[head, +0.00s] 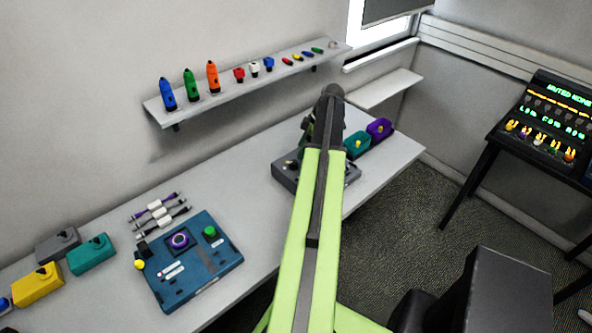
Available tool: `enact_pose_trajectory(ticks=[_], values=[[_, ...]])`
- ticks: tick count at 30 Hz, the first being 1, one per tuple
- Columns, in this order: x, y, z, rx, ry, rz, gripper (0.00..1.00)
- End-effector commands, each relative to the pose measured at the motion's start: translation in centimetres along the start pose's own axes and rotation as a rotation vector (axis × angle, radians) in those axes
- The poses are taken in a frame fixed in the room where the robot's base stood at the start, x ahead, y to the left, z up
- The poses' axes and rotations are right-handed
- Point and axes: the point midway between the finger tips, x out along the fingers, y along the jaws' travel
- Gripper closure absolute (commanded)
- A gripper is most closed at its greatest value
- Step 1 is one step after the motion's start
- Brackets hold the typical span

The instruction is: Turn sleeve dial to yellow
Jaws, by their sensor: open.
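A blue panel (208,277) lies on the bench at the lower left. It bears a round purple-ringed dial (180,241), a green knob (210,231) and a yellow knob (139,264). A dark grey device (285,176) sits farther right on the bench, largely hidden behind my green arm. No label shows which part is the sleeve dial, and its setting cannot be read. My gripper (303,146) is partly visible just left of the arm's far end, over the grey device. It is open, its fingertips are unclear, and I cannot tell whether it touches the device.
Several cables (160,212) lie behind the panel. Yellow (38,287), grey and teal boxes stand at left; teal and purple (379,128) boxes stand at right. A wall shelf (230,90) holds colored tools and small parts. The bench is bare between panel and grey device.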

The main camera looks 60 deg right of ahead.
Motion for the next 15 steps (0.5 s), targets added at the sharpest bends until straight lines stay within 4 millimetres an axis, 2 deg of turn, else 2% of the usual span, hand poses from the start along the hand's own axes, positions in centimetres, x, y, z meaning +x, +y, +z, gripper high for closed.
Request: enact_pose_trajectory(ticks=[1,6,10,15], values=[[2.3,0.0,0.4,-0.002,0.000,0.000,0.48],[5.7,0.0,0.4,0.000,0.000,0.001,0.48],[6.9,0.0,0.2,0.000,0.000,0.001,0.48],[6.8,0.0,0.0,0.001,0.000,0.001,0.48]])
